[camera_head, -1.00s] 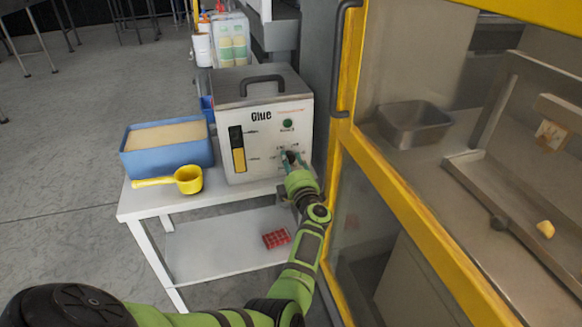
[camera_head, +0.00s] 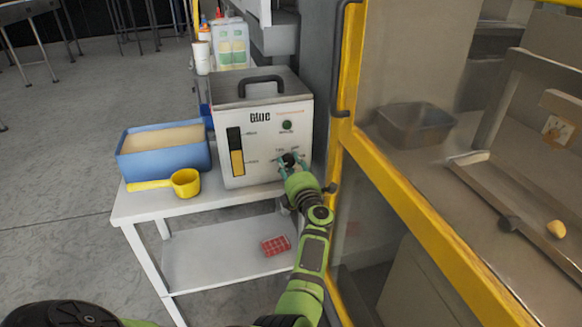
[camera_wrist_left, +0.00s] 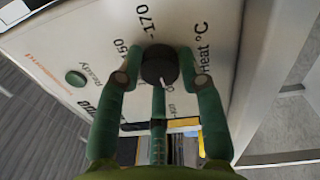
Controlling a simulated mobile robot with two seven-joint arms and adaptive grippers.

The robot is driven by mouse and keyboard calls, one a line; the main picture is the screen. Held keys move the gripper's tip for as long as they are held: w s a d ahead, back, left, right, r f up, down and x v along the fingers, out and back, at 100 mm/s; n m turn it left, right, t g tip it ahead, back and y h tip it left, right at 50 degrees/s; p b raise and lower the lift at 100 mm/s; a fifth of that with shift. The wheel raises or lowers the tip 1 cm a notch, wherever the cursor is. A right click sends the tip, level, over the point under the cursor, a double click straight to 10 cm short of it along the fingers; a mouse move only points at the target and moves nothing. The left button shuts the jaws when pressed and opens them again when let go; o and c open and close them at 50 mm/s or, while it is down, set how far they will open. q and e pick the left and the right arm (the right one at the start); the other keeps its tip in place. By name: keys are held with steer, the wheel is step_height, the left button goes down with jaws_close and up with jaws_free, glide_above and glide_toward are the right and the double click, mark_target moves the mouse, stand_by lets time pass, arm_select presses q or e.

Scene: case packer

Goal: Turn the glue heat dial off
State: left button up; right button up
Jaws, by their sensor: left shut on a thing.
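The glue box (camera_head: 262,100) is a grey-white metal unit with a black top handle, standing on a white table. Its black heat dial (camera_head: 289,158) is low on the right of the front face. In the left wrist view the round dial (camera_wrist_left: 159,66) sits between my fingers, with "150", "170" and "Heat °C" printed around it. A light pointer mark on it points toward the bottom of that view. My left gripper (camera_head: 294,165) is at the dial, its green fingers shut on it from both sides. My right gripper is not in view.
A blue bin (camera_head: 165,149) of tan material and a yellow scoop (camera_head: 184,182) stand left of the box on the white table (camera_head: 150,205). A yellow-framed glass guard (camera_head: 400,205) is close on the right. A red item (camera_head: 275,245) lies on the lower shelf.

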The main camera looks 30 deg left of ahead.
arm_select(q)
steer(key=shift+s+a, duration=0.15)
steer(key=shift+a, duration=0.15)
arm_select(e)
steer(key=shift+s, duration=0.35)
